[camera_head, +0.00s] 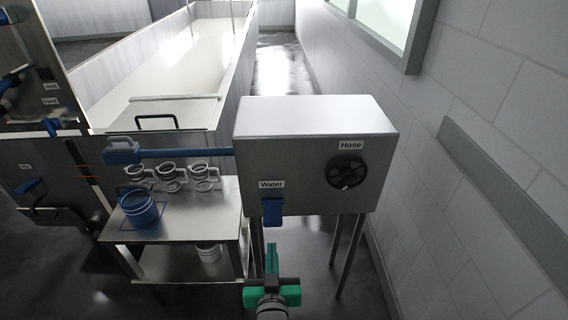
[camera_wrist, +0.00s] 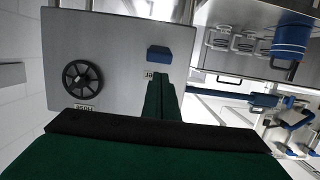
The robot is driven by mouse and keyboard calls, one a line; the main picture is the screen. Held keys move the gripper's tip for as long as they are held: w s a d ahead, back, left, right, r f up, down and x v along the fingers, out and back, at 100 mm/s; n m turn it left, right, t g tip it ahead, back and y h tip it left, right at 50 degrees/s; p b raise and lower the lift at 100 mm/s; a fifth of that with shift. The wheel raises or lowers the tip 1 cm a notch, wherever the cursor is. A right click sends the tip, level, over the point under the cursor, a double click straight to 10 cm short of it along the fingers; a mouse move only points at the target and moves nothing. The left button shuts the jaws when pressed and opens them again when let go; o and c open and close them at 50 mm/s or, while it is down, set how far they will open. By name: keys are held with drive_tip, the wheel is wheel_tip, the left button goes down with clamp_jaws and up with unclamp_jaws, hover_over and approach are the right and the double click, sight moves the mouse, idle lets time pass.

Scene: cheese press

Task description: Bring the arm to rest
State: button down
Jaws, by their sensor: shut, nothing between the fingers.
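My gripper (camera_head: 271,258) is green and shows at the bottom middle of the head view, in front of and below the metal box (camera_head: 300,155). Its fingers are shut and hold nothing. In the wrist view the closed green fingers (camera_wrist: 160,97) point toward the box's blue lever (camera_wrist: 158,53), which looks apart from them. In the head view the blue lever (camera_head: 272,212) hangs under the "Water" label. The wrist picture is upside down, and the dark gripper body fills its lower part.
The box carries a black "Hose" wheel (camera_head: 346,171) and stands on thin legs. A long vat (camera_head: 160,75) lies behind. A tiled wall (camera_head: 490,150) bounds the right side.

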drive_tip(key=shift+f, duration=0.1)
drive_tip(key=s+d+f, duration=0.2)
drive_tip(key=s+f, duration=0.1)
drive_tip(key=s, duration=0.5)
drive_tip(key=s+d+f+m+h, duration=0.15)
drive_tip(key=s+f, duration=0.25)
drive_tip(key=s, duration=0.4)
drive_tip(key=s+d+f, duration=0.2)
drive_tip(key=s+f, duration=0.1)
drive_tip(key=s, duration=0.5)
drive_tip(key=d+v, duration=0.1)
drive_tip(key=v, duration=0.9)
